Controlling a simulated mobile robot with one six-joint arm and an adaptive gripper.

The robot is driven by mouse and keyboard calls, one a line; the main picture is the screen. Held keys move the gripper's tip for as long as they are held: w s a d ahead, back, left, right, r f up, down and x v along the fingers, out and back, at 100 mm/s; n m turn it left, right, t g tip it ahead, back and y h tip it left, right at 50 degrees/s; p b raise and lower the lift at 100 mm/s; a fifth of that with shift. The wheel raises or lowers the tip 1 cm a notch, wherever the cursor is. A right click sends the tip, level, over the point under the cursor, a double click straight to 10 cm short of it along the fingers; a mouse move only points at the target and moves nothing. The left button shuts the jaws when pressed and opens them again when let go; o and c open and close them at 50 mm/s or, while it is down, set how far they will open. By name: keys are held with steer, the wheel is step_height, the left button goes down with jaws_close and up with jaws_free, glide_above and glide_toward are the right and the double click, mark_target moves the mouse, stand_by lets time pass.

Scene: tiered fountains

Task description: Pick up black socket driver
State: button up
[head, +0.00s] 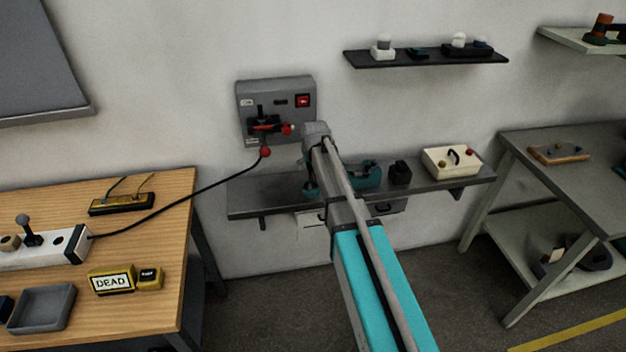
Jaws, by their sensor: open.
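I cannot clearly make out a black socket driver. A small black blocky object (400,172) stands on the grey wall shelf (445,180), but its shape is too small to name surely. My arm reaches up from the bottom across the middle of the head view, passing in front of that shelf. Its grey far end is near the wall panel. My gripper cannot be made out; my own arm seems to hide it. Part of the shelf behind the arm is hidden too.
A grey wall panel (275,87) has a red switch and a red-tipped lever. A black cable (190,190) runs from a power strip on the wooden table (170,210). A cream box (451,161) sits on the shelf's right. A dark upper shelf (425,59) and metal bench (560,185) flank it.

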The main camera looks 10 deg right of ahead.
stand_by(0.3)
jaws_close()
stand_by(0.3)
